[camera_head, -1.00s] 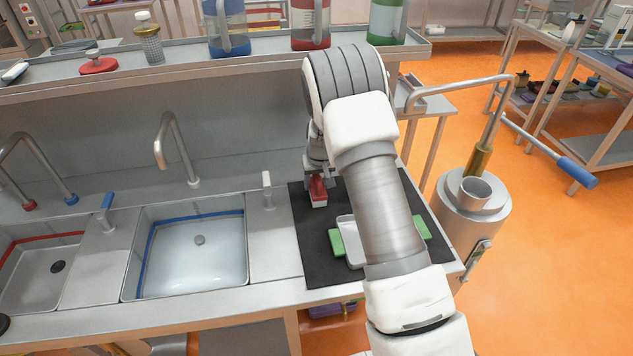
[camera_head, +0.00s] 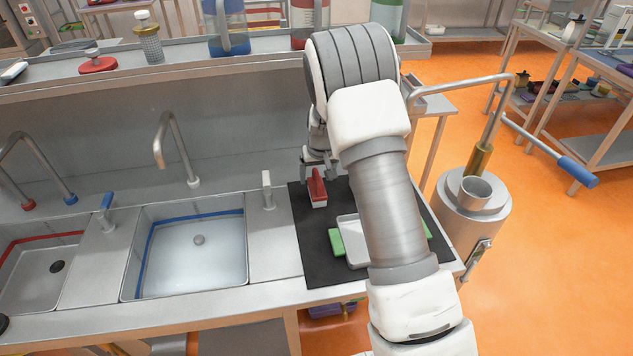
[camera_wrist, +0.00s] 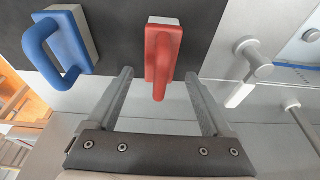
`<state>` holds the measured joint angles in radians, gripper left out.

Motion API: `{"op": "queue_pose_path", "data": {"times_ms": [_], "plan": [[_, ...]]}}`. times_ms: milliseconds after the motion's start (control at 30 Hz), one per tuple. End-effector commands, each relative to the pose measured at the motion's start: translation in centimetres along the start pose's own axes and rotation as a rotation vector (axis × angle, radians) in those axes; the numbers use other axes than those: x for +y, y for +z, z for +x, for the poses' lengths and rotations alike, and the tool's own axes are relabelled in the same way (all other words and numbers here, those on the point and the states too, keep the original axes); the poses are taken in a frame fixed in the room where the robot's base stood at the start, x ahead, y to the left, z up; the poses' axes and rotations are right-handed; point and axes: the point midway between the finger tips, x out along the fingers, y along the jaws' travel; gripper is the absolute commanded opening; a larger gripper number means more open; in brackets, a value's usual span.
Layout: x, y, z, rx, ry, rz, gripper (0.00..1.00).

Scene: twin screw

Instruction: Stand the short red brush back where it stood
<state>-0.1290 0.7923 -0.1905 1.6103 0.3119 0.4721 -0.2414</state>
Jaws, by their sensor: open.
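The short red brush (camera_head: 317,188) stands on the black mat (camera_head: 312,262), near its back edge, in the head view. It has a red handle and a pale base. In the wrist view the red brush (camera_wrist: 162,55) shows ahead of my gripper (camera_wrist: 160,82), roughly between the lines of its two fingers. My gripper is open with a gap on both sides of the brush, and the fingers do not press on it. In the head view my gripper (camera_head: 319,160) is just behind and above the brush, partly hidden by my arm.
A blue-handled brush (camera_wrist: 62,45) stands on the mat in the wrist view. A white tray (camera_head: 349,240) and a green item (camera_head: 336,242) lie on the mat's front part, partly behind my arm. A tap lever (camera_head: 267,188) and sink (camera_head: 195,258) are to the left.

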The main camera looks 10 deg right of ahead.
Motion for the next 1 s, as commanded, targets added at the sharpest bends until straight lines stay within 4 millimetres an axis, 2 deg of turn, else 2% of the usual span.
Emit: {"op": "queue_pose_path", "data": {"times_ms": [100, 300, 667, 833, 1000], "plan": [[-0.1, -0.1, -2.5, 0.004, -0.001, -0.001, 0.84], [0.0, -0.1, -6.0, 0.003, 0.000, 0.000, 0.84], [0.0, 0.2, -9.7, 0.006, -0.006, 0.005, 0.84], [-0.2, 1.5, -14.4, 0.027, -0.028, 0.014, 0.84], [-0.4, 3.9, -19.8, 0.048, -0.049, 0.023, 0.84]]}}
